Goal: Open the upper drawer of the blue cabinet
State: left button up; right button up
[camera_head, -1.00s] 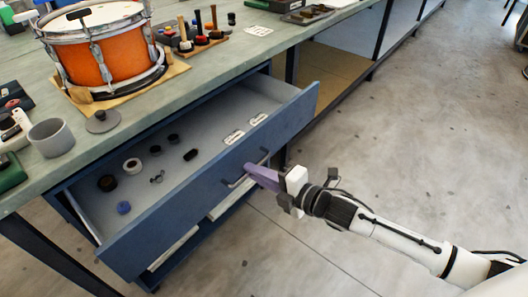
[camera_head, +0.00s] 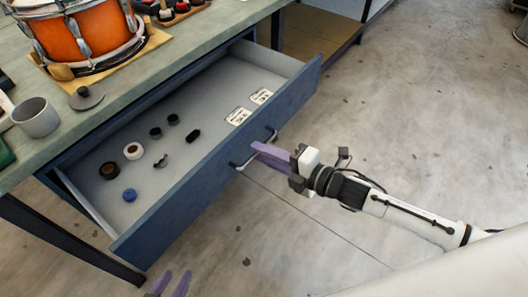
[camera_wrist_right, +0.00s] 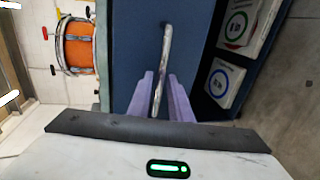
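The blue cabinet's upper drawer (camera_head: 215,150) is pulled far out from under the bench, its grey inside showing. Its bar handle (camera_head: 240,166) is on the front face; it also shows in the right wrist view (camera_wrist_right: 166,45). My right gripper (camera_head: 257,153) is at the handle. In the right wrist view its purple fingers (camera_wrist_right: 160,76) stand apart on either side of the bar, with a gap visible. My left gripper (camera_head: 170,279) shows only its purple fingertips at the bottom edge, apart and empty, below the drawer front.
The drawer holds dark round pieces, a white ring (camera_head: 133,151), a blue piece (camera_head: 129,195) and two white labelled items (camera_head: 238,116). On the bench (camera_head: 130,75) stand an orange drum (camera_head: 85,35) and a grey cup (camera_head: 36,116). The floor (camera_head: 420,120) at right is clear.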

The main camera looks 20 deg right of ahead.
jog(key=shift+o, duration=0.6)
jog(key=shift+s, duration=0.1)
jog(key=p+v, duration=0.1)
jog(key=v, duration=0.9)
jog(key=shift+d, duration=0.15)
jog(key=shift+s, duration=0.15)
